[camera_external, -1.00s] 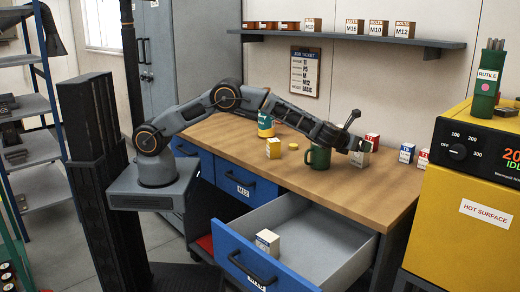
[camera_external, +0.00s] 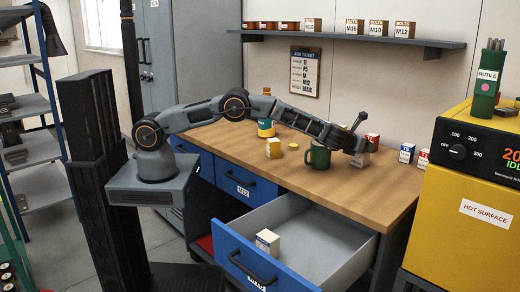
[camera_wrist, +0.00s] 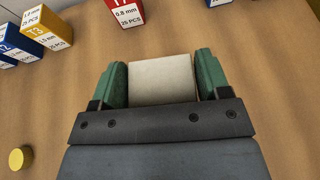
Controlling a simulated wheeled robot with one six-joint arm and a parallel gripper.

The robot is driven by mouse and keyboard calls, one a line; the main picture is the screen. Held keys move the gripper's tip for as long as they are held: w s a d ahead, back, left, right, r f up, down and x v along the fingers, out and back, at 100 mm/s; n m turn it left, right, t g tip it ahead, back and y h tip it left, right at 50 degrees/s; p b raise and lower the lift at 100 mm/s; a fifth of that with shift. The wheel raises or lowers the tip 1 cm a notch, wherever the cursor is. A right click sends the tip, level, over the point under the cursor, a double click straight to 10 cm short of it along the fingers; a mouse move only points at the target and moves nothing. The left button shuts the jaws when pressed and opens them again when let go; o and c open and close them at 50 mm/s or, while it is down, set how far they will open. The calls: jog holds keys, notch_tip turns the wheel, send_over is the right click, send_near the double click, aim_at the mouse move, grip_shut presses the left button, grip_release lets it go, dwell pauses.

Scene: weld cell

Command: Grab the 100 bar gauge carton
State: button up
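My gripper (camera_wrist: 162,80) has its two green fingers on either side of a pale, plain-faced carton (camera_wrist: 162,82) in the wrist view. The carton fills nearly all the space between them; I cannot tell whether both fingers press on it. In the external view my gripper (camera_external: 359,143) is low over the bench at this carton (camera_external: 361,159), right of the green mug. No label on the carton is readable, so I cannot confirm that it is the 100 bar gauge carton. A white carton (camera_external: 267,241) stands in the open drawer (camera_external: 318,236).
The green mug (camera_external: 319,157) stands close left of my gripper. The yellow oven (camera_external: 468,205) is at right.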

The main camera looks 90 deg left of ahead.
jog(key=c, duration=0.6)
jog(key=shift+r, duration=0.15)
